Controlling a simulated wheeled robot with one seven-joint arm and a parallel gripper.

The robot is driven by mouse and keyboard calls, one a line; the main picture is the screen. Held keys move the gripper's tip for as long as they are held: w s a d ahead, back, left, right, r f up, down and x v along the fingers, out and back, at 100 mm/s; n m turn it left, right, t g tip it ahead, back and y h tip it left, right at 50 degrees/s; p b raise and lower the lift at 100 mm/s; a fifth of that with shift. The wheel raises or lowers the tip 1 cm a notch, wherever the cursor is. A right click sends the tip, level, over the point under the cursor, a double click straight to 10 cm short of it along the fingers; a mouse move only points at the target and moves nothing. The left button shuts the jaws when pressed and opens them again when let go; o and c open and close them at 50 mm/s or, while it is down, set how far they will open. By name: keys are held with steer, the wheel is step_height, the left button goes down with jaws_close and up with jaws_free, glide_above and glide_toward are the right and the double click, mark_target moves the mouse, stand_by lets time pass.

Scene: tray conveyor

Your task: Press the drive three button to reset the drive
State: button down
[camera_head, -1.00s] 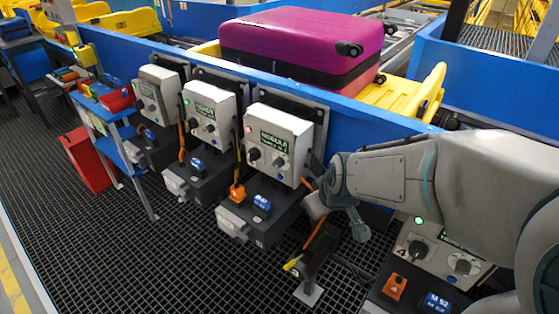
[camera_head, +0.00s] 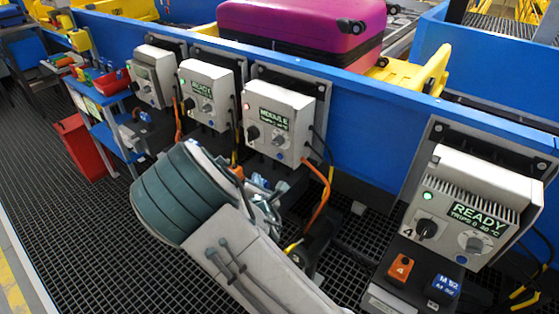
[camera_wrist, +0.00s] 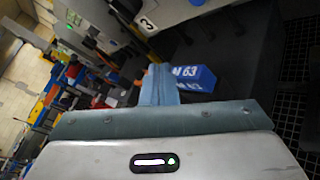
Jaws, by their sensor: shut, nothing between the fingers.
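Drive three (camera_head: 300,104) is a white box on the blue wall in the head view. It has a red light, a green display reading "MODULE", a black knob and a grey round knob or button (camera_head: 278,140). Its front is unobstructed there. My gripper (camera_head: 279,190) is just below this box, partly hidden by my forearm. In the wrist view its fingers (camera_wrist: 160,84) are shut and empty, in front of a blue "M 63" block (camera_wrist: 195,78); I cannot tell whether they touch. The white drive box with a "3" label (camera_wrist: 147,22) shows at the top edge.
Drive four (camera_head: 470,207) stands to the right with a green light and "READY". Another "READY" drive (camera_head: 207,93) and one more box (camera_head: 153,76) stand to the left. A magenta suitcase (camera_head: 300,25) is on the conveyor behind. An orange cable (camera_head: 322,192) hangs right of my gripper.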

mark_target(280, 157)
steer(key=shift+a+n, duration=0.2)
steer(key=shift+n, duration=0.2)
steer(key=w+d+b, duration=0.1)
steer(key=w+d, duration=0.4)
steer(key=w, duration=0.2)
steer(key=shift+d, duration=0.2)
stand_by(2.1)
steer(key=shift+w+d, duration=0.25)
steer(key=shift+w+d+b, duration=0.3)
steer(key=shift+w+b, duration=0.05)
stand_by(0.8)
steer(key=shift+s+a, duration=0.5)
steer(key=shift+s, duration=0.15)
